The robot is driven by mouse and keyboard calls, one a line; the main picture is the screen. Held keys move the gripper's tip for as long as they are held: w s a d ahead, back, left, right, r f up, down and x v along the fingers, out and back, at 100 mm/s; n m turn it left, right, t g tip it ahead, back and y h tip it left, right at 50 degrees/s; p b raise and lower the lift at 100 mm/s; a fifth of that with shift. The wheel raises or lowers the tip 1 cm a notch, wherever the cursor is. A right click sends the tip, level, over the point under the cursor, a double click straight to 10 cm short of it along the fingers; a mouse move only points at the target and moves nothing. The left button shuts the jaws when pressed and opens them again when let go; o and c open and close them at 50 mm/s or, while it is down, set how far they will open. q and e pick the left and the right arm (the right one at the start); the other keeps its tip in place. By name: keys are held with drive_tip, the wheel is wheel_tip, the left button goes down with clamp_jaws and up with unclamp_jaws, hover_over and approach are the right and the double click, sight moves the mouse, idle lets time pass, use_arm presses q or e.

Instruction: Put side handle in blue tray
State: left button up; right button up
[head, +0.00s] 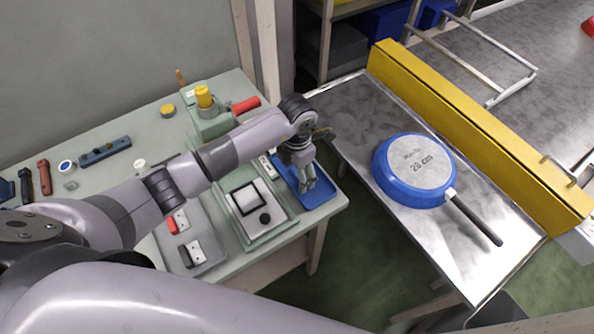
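The blue tray (324,194) lies at the right end of the pale green workbench. My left gripper (307,186) points down over this tray and covers part of it. Its fingers are small in the view, so I cannot tell whether they are apart, closed, or holding something. No side handle can be made out for certain in or above the tray. A small red part (172,225) and a small black part (186,258) lie on the grey fixture on the bench; I cannot tell whether either is a side handle. My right gripper is out of view.
A blue pan (414,169) lies upside down on the metal table (365,110), its black long handle (474,219) toward the front right. A yellow rail (470,130) runs behind it. A scale-like device (256,203) stands left of the tray. A floor gap separates bench and table.

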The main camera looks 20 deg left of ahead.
use_arm(q)
drive_tip(key=shift+r, duration=0.15)
drive_tip(key=shift+w+r, duration=0.1)
drive_tip(key=shift+r, duration=0.15)
wheel_tip(320, 180, up, 12)
drive_tip(key=b, duration=0.3)
drive_tip(key=shift+f, duration=0.25)
drive_tip(key=shift+f, duration=0.1)
